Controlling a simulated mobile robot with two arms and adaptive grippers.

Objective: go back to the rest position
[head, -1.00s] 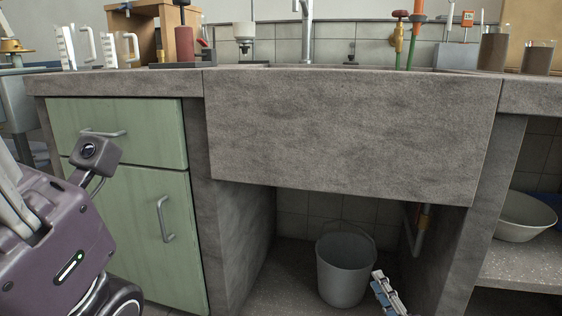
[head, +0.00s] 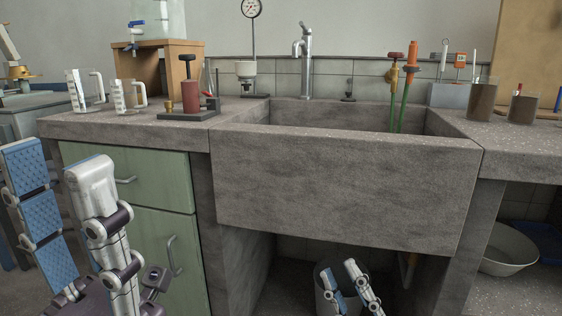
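My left gripper (head: 57,160) is in the near left of the head view. Its fingers point up and stand wide apart, one showing a blue ridged pad and the other its grey jointed back. Nothing is between them, and they overlap the green cabinet in the picture. My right gripper (head: 338,270) is low in the picture, in front of the grey bucket under the sink. Its two fingers point up with a gap between them and hold nothing visible. Its lower part is cut off by the frame edge.
A concrete sink (head: 340,190) with a tap (head: 303,60) fills the middle. Measuring jugs (head: 130,97) and a red cylinder on a stand (head: 189,95) are on the left counter. Brown-filled beakers (head: 482,100) stand right. Below are the bucket (head: 324,272) and a bowl (head: 508,250).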

